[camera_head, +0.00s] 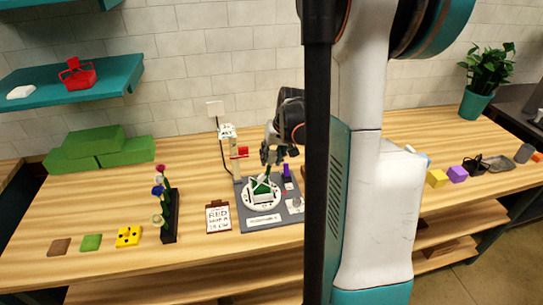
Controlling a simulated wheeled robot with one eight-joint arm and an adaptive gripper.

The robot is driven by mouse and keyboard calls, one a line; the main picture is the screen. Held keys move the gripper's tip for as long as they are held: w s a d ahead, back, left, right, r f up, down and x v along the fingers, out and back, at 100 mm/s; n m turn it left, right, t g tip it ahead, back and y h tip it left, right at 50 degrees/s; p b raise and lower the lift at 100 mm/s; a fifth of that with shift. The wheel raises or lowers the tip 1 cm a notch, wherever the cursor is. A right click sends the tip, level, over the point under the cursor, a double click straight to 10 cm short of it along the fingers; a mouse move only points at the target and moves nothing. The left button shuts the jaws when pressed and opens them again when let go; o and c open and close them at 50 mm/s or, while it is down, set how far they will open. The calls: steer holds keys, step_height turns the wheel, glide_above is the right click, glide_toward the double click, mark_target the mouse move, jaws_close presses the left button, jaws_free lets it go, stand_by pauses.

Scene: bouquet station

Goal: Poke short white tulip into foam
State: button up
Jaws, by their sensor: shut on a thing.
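The foam (261,190) is a small green block in a round white holder on the grey station board. My gripper (267,158) is just above the foam, fingers pointing down. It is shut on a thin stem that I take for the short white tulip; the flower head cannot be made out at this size. A green stem-like piece shows between the fingers and the foam, but I cannot tell whether it is in the foam or only above it.
A black rack (171,217) with red, blue and pale flowers stands to the left. A clipboard (218,217) with writing lies beside the board. Green foam blocks (98,150) lie at the back left. My arm hides the table's middle right. Yellow (437,178) and purple (457,174) cubes sit farther right.

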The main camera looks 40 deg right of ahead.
mark_target(273, 154)
steer(key=shift+w+a+f+b, duration=0.1)
steer(key=shift+f+b, duration=0.7)
steer(key=shift+b, duration=0.05)
steer(key=shift+w+a+f+b, duration=0.1)
steer(key=shift+f+b, duration=0.65)
steer(key=shift+b, duration=0.1)
stand_by(2.6)
stand_by(0.7)
steer(key=o, duration=0.8)
steer(key=shift+c, duration=0.2)
steer(key=shift+s+r, duration=0.1)
steer(key=shift+p+v, duration=2.1)
steer(key=shift+v, duration=1.1)
